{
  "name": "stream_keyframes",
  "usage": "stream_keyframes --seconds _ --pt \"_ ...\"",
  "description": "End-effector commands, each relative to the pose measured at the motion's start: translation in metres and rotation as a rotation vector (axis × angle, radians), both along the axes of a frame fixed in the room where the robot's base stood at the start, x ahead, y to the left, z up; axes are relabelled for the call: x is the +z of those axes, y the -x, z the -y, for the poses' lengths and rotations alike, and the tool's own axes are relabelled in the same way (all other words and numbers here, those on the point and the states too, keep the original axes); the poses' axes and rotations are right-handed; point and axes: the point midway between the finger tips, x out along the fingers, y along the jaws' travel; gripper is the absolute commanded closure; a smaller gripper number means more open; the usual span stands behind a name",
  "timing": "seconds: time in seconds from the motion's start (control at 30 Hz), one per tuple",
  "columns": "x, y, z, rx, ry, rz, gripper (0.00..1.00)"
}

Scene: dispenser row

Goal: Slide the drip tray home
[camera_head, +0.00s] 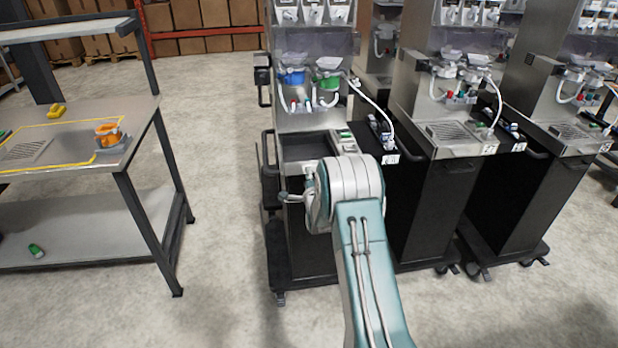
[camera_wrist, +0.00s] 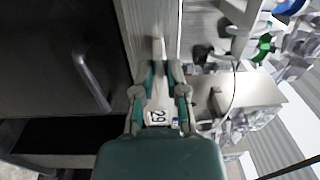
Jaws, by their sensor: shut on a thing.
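My gripper (camera_wrist: 160,72) is at the front of the leftmost dispenser station (camera_head: 305,105). Its fingers are closed around a narrow pale piece (camera_wrist: 158,48), which looks like the drip tray's front tab or handle. A white label reading 29 (camera_wrist: 157,117) shows between the finger bases; I cannot tell what it is fixed to. In the head view my wrist covers the fingers and most of the tray. A dark shallow recess (camera_head: 304,150) with a pale rim shows at the station's front, left of my wrist. How far in the tray sits is hidden.
Two more stations stand close on the right, with slotted trays (camera_head: 455,133). A side shelf with small bottles (camera_head: 382,133) and a hose is right of my wrist. A workbench (camera_head: 140,118) with an orange container (camera_head: 108,135) stands left; the floor between is clear.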

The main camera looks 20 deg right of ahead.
Motion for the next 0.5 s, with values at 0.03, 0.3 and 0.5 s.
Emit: stream_keyframes --seconds 0.03,0.3,0.5 --pt "0.0011 -0.0019 0.0005 0.0 0.001 0.003 1.0" --pt "0.0011 -0.0097 0.0028 0.0 0.001 0.003 1.0" --pt "0.0009 -0.0105 0.0031 0.0 0.001 0.002 0.43"
